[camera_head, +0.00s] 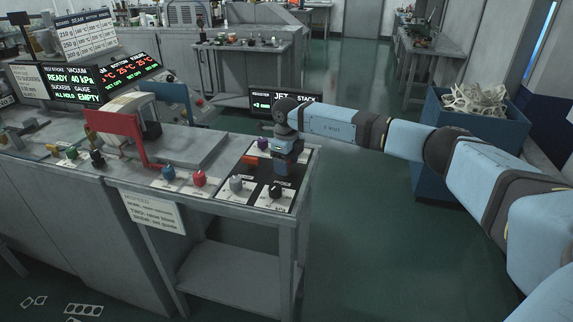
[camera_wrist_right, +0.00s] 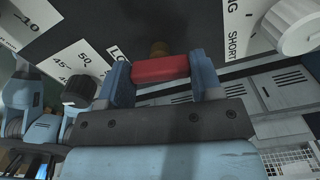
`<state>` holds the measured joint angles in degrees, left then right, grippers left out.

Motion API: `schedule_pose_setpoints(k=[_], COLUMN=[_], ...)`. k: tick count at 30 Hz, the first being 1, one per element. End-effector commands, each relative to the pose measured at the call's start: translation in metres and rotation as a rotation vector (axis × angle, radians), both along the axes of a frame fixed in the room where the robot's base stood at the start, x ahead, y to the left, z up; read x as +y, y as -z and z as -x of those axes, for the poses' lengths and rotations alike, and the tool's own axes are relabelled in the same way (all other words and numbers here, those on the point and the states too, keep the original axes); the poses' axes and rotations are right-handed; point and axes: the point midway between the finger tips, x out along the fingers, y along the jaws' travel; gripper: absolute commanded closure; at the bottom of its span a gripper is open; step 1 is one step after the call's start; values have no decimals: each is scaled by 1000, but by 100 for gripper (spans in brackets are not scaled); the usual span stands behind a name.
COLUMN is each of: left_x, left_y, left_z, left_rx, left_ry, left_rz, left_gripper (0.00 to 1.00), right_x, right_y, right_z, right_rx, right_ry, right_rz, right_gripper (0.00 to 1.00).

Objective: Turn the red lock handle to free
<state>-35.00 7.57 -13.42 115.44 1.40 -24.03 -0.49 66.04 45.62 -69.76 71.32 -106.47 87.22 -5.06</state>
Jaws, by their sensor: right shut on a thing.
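My right gripper (camera_wrist_right: 162,78) is shut on the handle, with one blue finger at each end of the red bar. In the head view my right gripper (camera_head: 287,168) points down at the right end of the control bench, and its wrist hides most of the handle's surroundings. I cannot tell the handle's exact turn angle. My left gripper is not in view.
Black, grey, purple and blue knobs stand close around the gripper, with a red knob (camera_head: 199,178) to its left. A dark JET STACK display (camera_head: 284,102) stands behind. A blue bin (camera_head: 510,125) of white scraps stands right.

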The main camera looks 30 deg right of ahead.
Motion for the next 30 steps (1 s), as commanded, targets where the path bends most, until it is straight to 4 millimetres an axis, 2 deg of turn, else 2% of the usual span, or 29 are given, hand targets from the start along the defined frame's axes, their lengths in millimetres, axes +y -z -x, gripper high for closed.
schedule_pose_setpoints(k=[12, 29, 30], left_x=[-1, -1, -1], left_y=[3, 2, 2], left_z=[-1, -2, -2], left_rx=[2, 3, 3], left_ry=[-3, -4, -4], left_rz=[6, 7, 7], left_gripper=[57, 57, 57], right_x=[0, 0, 0], right_y=[-1, -2, -2], right_z=[-1, -1, -1], right_rx=[-4, -4, -4], right_ry=[-198, -230, -230], right_rz=[-1, -1, -1], right_gripper=[64, 64, 38])
